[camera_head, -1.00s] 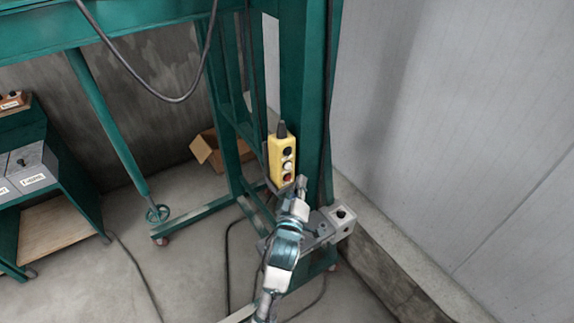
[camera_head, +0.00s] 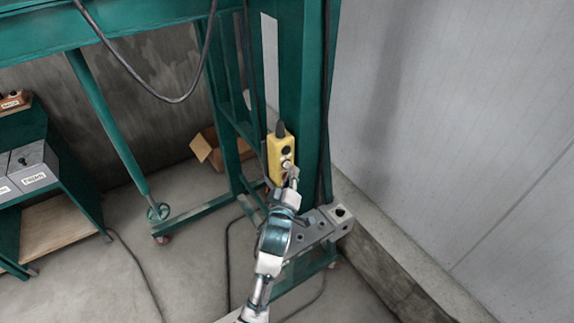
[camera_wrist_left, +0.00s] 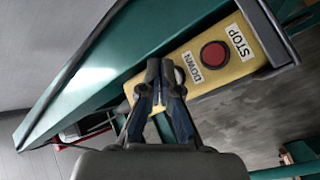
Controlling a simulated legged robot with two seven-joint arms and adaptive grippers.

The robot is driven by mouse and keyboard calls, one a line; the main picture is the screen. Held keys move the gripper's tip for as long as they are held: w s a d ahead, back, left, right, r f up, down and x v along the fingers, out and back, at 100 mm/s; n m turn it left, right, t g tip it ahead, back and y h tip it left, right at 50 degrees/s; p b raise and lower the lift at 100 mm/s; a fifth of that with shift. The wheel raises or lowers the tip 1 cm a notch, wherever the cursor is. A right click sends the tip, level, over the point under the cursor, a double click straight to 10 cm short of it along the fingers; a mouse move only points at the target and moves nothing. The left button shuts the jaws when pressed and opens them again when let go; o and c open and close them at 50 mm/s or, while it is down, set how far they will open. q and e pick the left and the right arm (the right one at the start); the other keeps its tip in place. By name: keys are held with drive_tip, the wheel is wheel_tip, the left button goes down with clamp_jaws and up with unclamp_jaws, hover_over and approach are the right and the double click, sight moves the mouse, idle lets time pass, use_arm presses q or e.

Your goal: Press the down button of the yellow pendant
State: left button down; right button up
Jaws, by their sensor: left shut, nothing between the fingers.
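My left gripper (camera_head: 292,174) is shut and empty in front of the pendant's lower half. In the wrist view the pendant (camera_wrist_left: 245,68) lies slanted, with its red STOP button (camera_wrist_left: 213,54) and DOWN label (camera_wrist_left: 196,69). My right gripper is not in view.
The green post (camera_head: 303,90) stands right behind the pendant. A grey metal block (camera_head: 341,214) sits on the frame's base at right. A cardboard box (camera_head: 206,150) lies behind the frame. A black cable (camera_head: 150,90) hangs at upper left. A pale wall (camera_head: 460,120) closes the right side.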

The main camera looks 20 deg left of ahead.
use_arm(q)
drive_tip(key=shift+d, duration=0.25)
drive_tip(key=shift+w+a, duration=0.1)
drive_tip(key=shift+a, duration=0.1)
idle(0.5)
drive_tip(key=shift+w+a+r+p, duration=0.1)
drive_tip(key=shift+a+p, duration=0.2)
drive_tip(key=shift+p, duration=0.05)
